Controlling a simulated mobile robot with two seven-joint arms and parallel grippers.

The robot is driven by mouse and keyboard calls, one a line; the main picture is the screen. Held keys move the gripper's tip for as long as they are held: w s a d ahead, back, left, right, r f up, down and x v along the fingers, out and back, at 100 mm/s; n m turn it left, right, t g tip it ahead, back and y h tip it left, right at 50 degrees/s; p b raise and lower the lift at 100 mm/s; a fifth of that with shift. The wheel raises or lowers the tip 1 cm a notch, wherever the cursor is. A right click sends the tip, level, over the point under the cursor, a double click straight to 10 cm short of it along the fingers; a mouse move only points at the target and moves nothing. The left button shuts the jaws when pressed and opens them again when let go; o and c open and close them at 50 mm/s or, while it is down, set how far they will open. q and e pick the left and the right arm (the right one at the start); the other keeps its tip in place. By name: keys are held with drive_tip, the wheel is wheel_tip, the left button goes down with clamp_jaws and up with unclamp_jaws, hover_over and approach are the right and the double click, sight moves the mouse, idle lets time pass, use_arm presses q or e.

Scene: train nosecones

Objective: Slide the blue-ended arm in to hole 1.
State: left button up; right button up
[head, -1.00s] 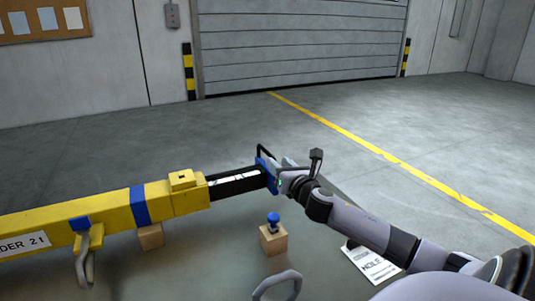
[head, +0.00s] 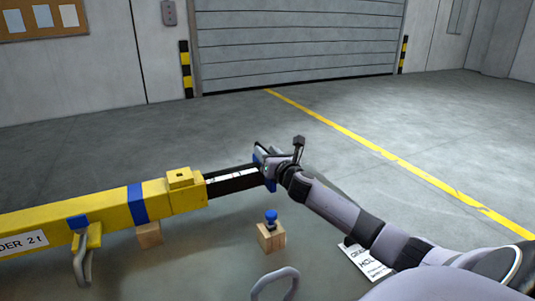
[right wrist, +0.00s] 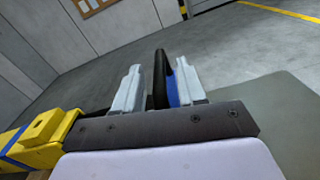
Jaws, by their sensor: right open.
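A black arm with white markings (head: 233,182) sticks out of the right end of a long yellow beam (head: 100,208). Its blue end plate (head: 265,170) carries a black handle, and the handle also shows in the right wrist view (right wrist: 160,82) with some blue plate (right wrist: 172,92) beside it. My right gripper (head: 277,163) is at this blue end. In the right wrist view its two fingers (right wrist: 158,80) stand apart, one on each side of the black handle; I cannot tell whether they touch it. Hole 1 cannot be picked out. My left gripper is out of view.
A wooden block with a blue knob (head: 271,233) stands on the table in front of the black arm. A printed white card (head: 364,262) lies under my right arm. A grey loop handle (head: 275,284) is at the front. The floor beyond is clear.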

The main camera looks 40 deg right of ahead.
clamp_jaws()
drive_tip(key=p, duration=0.1)
hover_over(240, 175)
drive_tip(key=shift+s+d, duration=0.1)
drive_tip(key=shift+d, duration=0.05)
drive_tip(key=shift+a, duration=0.2)
drive_tip(key=shift+c, duration=0.4)
unclamp_jaws()
drive_tip(key=shift+o, duration=0.4)
drive_tip(key=shift+a, duration=0.15)
drive_tip(key=shift+d, duration=0.2)
